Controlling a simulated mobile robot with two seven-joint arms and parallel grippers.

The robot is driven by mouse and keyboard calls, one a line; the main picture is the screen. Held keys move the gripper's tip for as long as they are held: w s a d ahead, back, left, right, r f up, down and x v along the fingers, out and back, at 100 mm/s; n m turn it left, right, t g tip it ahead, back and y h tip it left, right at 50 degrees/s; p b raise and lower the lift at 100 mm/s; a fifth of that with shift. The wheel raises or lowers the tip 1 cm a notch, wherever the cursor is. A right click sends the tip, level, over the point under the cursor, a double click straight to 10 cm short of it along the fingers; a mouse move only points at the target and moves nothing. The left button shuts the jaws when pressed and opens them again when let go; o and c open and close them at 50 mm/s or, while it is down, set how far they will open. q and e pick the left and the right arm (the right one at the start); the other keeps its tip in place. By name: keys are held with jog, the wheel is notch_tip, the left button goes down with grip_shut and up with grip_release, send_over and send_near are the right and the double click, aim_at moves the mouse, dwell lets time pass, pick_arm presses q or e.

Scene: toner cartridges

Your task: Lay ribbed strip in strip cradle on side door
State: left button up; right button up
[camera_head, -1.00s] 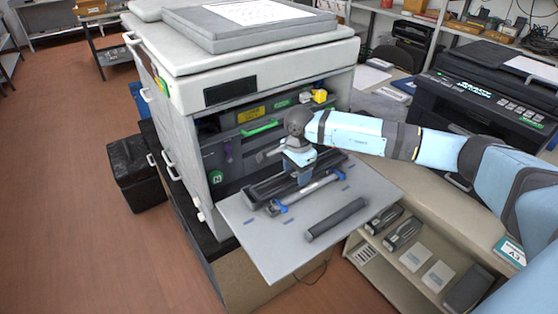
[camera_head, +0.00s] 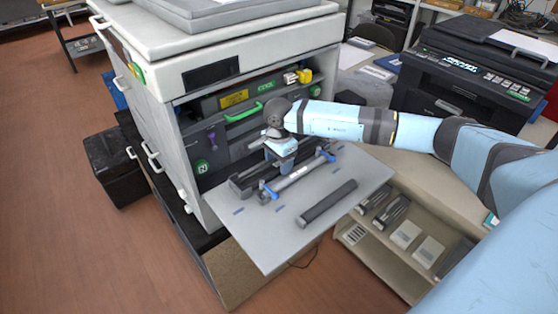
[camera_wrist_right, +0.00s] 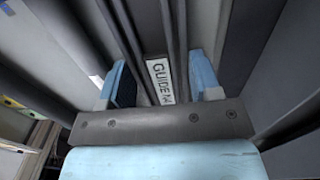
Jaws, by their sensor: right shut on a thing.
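The side door (camera_head: 300,228) is folded down flat from the copier. My right gripper (camera_head: 286,166) points down over it and is shut on a dark ribbed strip. In the head view a dark long piece (camera_head: 243,185) lies under and behind the gripper. A grey bar with blue end pieces (camera_head: 306,169) lies just in front. I cannot tell which part is the cradle, or whether the strip touches it. The gripper hides their middle. My left gripper is not in view.
A dark roller-like bar (camera_head: 328,203) lies near the door's front edge. The copier's open side (camera_head: 215,140) is behind the door. A shelf with cartridges and boxes (camera_head: 405,235) stands at right, below a black printer (camera_head: 460,85). The door's front left is clear.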

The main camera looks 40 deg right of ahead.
jog(key=o, duration=1)
jog(key=shift+w+f, duration=0.1)
jog(key=shift+f, duration=0.05)
jog(key=shift+c, duration=0.2)
jog(key=shift+r+p, duration=0.55)
jog(key=shift+r, duration=0.1)
notch_tip(320, 180, up, 12)
jog(key=b, duration=0.1)
jog(key=shift+f, duration=0.25)
